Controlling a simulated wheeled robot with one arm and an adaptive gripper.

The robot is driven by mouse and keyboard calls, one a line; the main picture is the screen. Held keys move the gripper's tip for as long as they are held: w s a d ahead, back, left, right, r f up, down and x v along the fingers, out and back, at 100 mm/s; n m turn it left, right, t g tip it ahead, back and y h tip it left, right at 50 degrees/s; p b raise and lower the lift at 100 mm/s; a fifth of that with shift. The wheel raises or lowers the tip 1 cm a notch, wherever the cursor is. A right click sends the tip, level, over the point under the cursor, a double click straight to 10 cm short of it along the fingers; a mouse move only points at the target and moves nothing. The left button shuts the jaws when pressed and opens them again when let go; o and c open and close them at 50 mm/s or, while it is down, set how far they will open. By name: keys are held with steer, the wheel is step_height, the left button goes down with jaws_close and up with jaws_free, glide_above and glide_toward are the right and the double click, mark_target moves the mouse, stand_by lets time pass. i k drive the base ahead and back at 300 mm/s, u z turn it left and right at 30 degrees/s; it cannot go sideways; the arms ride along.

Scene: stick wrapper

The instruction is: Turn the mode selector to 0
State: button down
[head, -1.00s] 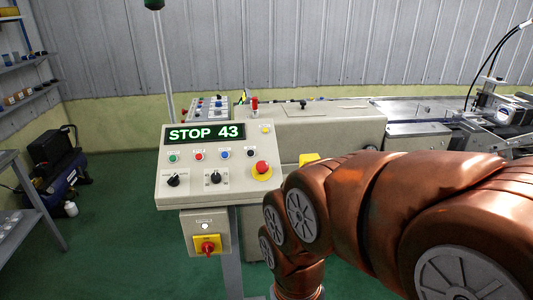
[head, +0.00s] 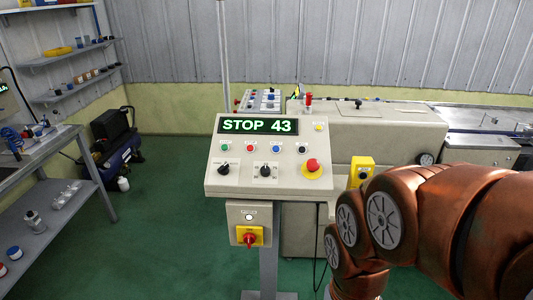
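A grey control panel stands ahead in the head view, with a green display (head: 258,125) reading "STOP 43". Two black rotary knobs sit on its lower row: a left knob (head: 225,169) and a middle knob (head: 265,170). Their labels are too small to read, so I cannot tell which is the mode selector. A red emergency button (head: 312,165) on a yellow ring is to their right. A red rotary switch (head: 250,238) on a yellow plate is on the box below. My copper arm fills the lower right; my gripper is out of view.
A yellow box (head: 361,171) with a dark button is right of the panel, close to my arm. A grey workbench (head: 62,205) with small items stands at left, below wall shelves. A black-and-blue compressor (head: 116,142) is on the floor. The green floor left of the panel is clear.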

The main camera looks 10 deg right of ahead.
mark_target(224, 170)
steer(key=z, duration=0.1)
steer(key=k, duration=1.05)
steer(key=u, duration=1.6)
steer(key=i, duration=1.55)
steer(key=z, duration=0.3)
